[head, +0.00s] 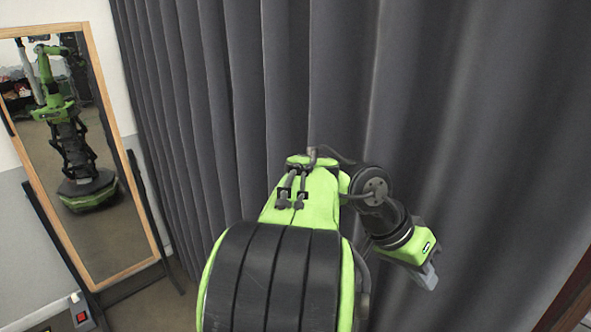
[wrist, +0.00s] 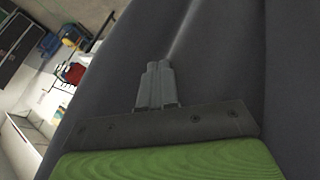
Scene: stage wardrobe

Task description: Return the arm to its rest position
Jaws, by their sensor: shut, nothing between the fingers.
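My green and black arm (head: 318,200) reaches forward from the bottom middle of the head view and bends down to the right. My gripper (head: 429,276) hangs at its end, in front of the grey curtain. In the wrist view my gripper (wrist: 157,70) has its two grey fingers together, with nothing between them. The fingers point toward the curtain cloth; I cannot tell whether they touch it.
A dark grey curtain (head: 225,80) fills most of the head view. A wood-framed standing mirror (head: 112,112) at the left reflects my body. A dark box with a red switch (head: 82,314) is at lower left. The wrist view shows shelving (wrist: 18,45) at upper left.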

